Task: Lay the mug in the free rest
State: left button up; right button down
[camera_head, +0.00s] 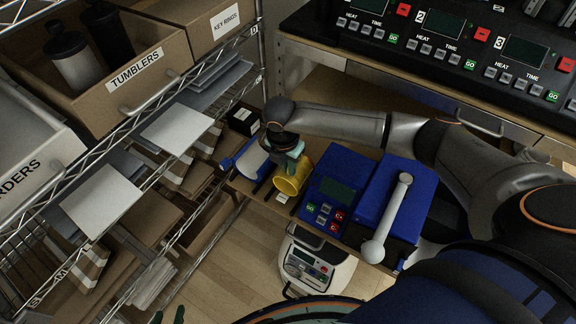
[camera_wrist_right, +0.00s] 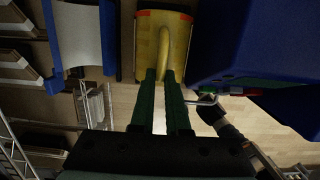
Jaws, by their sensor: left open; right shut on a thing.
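The yellow mug (camera_head: 291,178) is at the lower middle of the head view, between a blue-and-white rest and the blue press. In the wrist view the mug (camera_wrist_right: 149,45) shows its handle toward me. My right gripper (camera_wrist_right: 164,78) is shut on that handle with its green fingers. In the head view the right gripper (camera_head: 294,152) is partly hidden by its wrist. The blue-and-white rest (camera_head: 247,164) lies just left of the mug; it also shows in the wrist view (camera_wrist_right: 80,35). My left gripper (camera_head: 169,315) is open and empty at the bottom edge, only its fingertips showing.
The blue press (camera_head: 393,200) with its grey lever stands right of the mug, beside its control panel (camera_head: 330,195). A wire shelf with bins and boxes (camera_head: 120,65) fills the left. A console with displays (camera_head: 440,40) is at the back right. Below is a white device (camera_head: 312,262) and floor.

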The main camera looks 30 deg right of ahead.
jog(key=shift+f+b, duration=1)
jog(key=shift+b, duration=0.2)
grip_release()
dwell(0.3)
dwell(0.5)
